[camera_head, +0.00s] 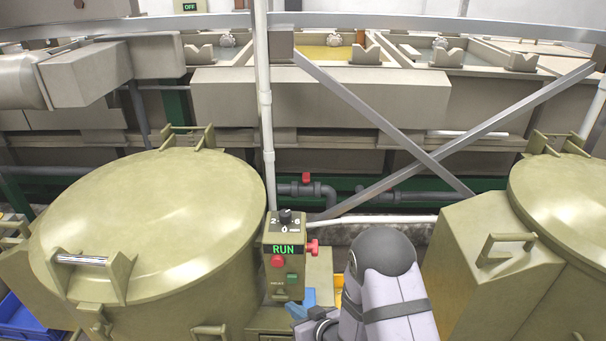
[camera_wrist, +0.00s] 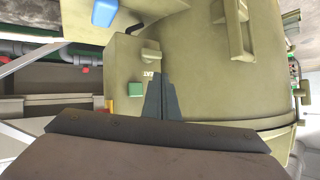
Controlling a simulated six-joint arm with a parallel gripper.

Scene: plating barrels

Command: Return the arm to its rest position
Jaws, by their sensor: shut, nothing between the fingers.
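My arm (camera_head: 385,285) rises from the bottom of the head view, right of the control box. In the wrist view my gripper (camera_wrist: 160,82) shows two dark fingers closed together, with nothing between them. The fingertips point at an olive housing (camera_wrist: 122,65) with a green button (camera_wrist: 135,89); whether they touch it I cannot tell. The control box (camera_head: 270,252) carries a dial, a display lit "RUN" (camera_head: 286,249), a red button and a green button. A red knob (camera_head: 313,247) sticks out on its right side.
A large olive barrel with a domed lid (camera_head: 150,215) stands left, a second one (camera_head: 560,195) right. A blue item (camera_head: 303,304) lies beside my arm. Behind are grey crossed braces (camera_head: 430,155), pipes and tanks (camera_head: 340,55). A blue crate (camera_head: 25,318) sits lower left.

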